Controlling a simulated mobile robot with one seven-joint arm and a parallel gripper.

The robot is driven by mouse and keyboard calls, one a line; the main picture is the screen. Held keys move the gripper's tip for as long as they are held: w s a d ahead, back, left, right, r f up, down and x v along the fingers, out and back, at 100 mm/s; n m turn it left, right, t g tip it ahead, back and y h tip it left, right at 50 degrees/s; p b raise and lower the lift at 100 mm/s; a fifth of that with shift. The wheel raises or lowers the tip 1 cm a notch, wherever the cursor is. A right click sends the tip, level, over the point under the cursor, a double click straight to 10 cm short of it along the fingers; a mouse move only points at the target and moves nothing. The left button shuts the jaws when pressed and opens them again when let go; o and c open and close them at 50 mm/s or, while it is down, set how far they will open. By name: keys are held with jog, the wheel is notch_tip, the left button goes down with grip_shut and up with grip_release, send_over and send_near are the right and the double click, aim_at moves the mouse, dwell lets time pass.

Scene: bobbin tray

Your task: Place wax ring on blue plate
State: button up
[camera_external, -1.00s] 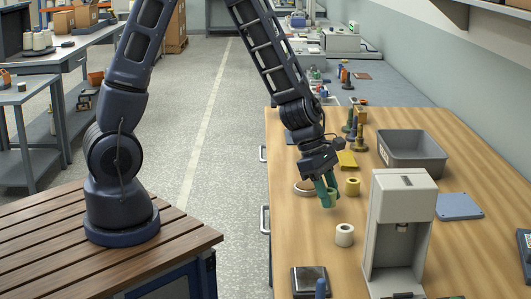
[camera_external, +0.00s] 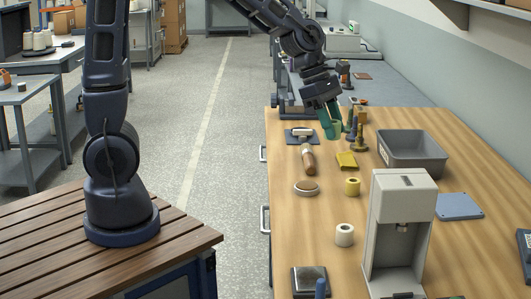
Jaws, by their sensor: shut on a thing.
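My gripper (camera_external: 334,124), with green fingers, is raised over the far part of the wooden table. It is shut on a small green ring-like piece (camera_external: 334,131), partly hidden by the fingers. The blue plate (camera_external: 459,206) lies flat at the table's right side, with nothing on it; my gripper is far behind and left of it. A yellow ring (camera_external: 352,187) stands mid-table, and a white ring (camera_external: 344,235) stands nearer the front. I cannot tell for sure which ring is the wax ring.
A grey bin (camera_external: 441,163) stands behind the blue plate. A tall grey machine (camera_external: 384,230) stands in front left of it.

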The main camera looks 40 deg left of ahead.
jog(key=r, duration=0.1)
send_over(460, 205)
jog(key=a, duration=0.2)
jog(key=shift+m, duration=0.3)
jog(key=f, duration=1.9)
jog(key=shift+s+d, duration=0.2)
jog(key=shift+d, duration=0.05)
jog(key=shift+f, duration=0.15)
jog(key=o, duration=1)
jog(key=shift+c, duration=0.2)
